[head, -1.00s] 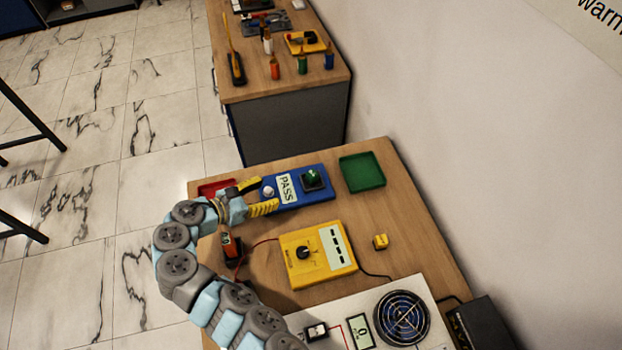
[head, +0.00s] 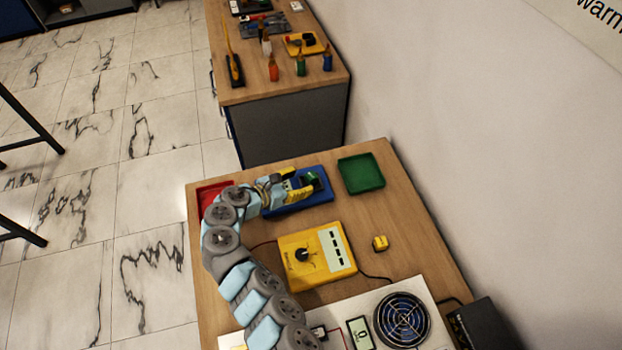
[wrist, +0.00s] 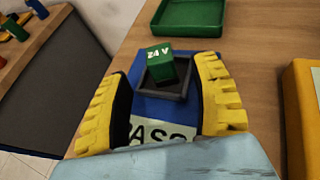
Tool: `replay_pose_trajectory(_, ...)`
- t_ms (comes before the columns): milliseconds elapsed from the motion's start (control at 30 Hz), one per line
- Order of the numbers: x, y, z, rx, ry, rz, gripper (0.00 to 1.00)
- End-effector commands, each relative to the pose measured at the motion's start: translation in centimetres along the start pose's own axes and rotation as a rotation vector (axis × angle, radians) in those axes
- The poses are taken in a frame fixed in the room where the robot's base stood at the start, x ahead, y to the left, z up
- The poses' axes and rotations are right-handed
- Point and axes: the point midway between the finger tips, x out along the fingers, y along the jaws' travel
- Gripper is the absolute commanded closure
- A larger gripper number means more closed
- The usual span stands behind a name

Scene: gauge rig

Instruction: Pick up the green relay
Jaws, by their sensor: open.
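The green relay (wrist: 164,64) is a small block with "24 V" on its top. It sits in a dark square socket (wrist: 152,88) on the blue test board (wrist: 150,106), beyond a partly hidden "PASS" display. In the wrist view my gripper (wrist: 160,78) is open, with one yellow ribbed finger on each side of the relay and a gap to both. In the head view my gripper (head: 290,185) is over the blue board, and the relay (head: 309,178) shows partly between and past the fingers.
An empty green tray (head: 361,173) lies right of the board and a red tray (head: 212,192) left of it. A yellow meter (head: 316,257) and a small yellow block (head: 380,243) stand nearer.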

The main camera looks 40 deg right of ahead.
Motion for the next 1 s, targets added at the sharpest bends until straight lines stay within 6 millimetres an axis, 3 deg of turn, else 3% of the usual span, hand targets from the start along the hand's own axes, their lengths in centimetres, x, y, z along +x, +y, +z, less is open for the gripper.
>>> replay_pose_trajectory(400,4.4,-0.1,0.0,-0.001,0.000,0.000,0.37)
replay_pose_trajectory(667,4.7,-0.1,0.1,-0.001,-0.001,0.000,0.37)
replay_pose_trajectory(767,4.7,-0.1,0.1,-0.001,0.000,0.000,0.60)
replay_pose_trajectory(900,4.7,-0.1,0.1,-0.001,0.000,0.000,1.00)
replay_pose_trajectory(1000,4.7,-0.1,0.0,-0.001,0.000,0.000,1.00)
